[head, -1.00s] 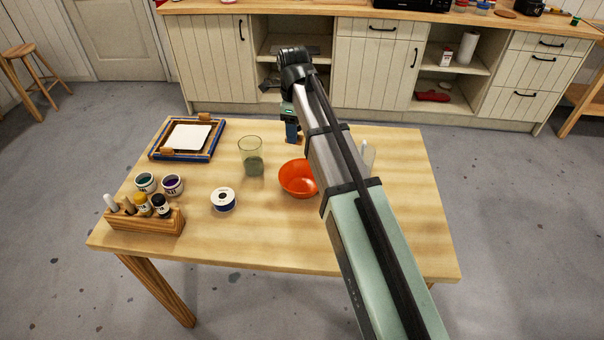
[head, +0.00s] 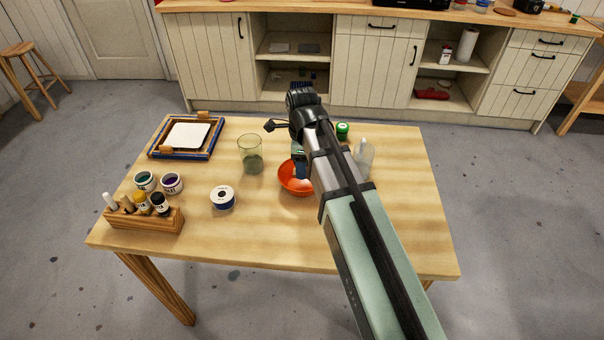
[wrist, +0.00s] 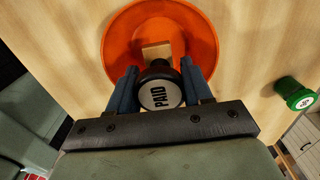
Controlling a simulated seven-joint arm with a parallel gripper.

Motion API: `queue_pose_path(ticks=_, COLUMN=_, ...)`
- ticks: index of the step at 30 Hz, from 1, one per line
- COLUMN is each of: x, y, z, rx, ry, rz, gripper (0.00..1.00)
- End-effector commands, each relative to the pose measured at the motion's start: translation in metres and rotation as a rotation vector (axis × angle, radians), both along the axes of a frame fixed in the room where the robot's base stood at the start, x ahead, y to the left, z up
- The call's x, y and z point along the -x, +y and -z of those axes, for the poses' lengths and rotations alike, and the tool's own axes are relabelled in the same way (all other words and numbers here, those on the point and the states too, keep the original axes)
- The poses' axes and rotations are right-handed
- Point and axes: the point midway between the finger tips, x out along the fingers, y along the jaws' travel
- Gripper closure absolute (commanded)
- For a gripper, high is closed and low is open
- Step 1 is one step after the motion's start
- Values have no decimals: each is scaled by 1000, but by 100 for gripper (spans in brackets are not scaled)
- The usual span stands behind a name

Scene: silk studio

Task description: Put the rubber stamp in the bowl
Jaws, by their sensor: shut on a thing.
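The rubber stamp (wrist: 160,94) shows in the wrist view as a dark round knob with a pale disc reading PAID. My gripper (wrist: 160,82) is shut on it, with a blue finger on each side. A tan block shows just beyond the knob; I cannot tell for certain that it is the stamp's base. The orange bowl (wrist: 117,40) lies beyond the stamp in the wrist view. In the head view the bowl (head: 289,188) stands on the table, and my gripper (head: 302,172) is over its right part. My arm hides part of the bowl and the stamp there.
A glass (head: 250,155) stands left of the bowl. A green-capped thing (head: 342,130) and a clear bottle (head: 364,160) stand to the right.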

Motion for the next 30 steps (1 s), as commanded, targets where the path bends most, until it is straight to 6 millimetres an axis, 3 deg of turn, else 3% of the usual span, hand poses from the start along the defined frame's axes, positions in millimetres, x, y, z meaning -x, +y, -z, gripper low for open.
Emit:
queue_pose_path(ticks=15, x=0, y=0, z=42, rx=0, ry=0, rz=1, gripper=81)
queue_pose_path(ticks=27, x=0, y=0, z=45, rx=0, ry=0, rz=1, gripper=81)
queue_pose_path(ticks=28, x=0, y=0, z=45, rx=0, ry=0, rz=1, gripper=48)
queue_pose_path(ticks=30, x=0, y=0, z=45, rx=0, ry=0, rz=1, gripper=42)
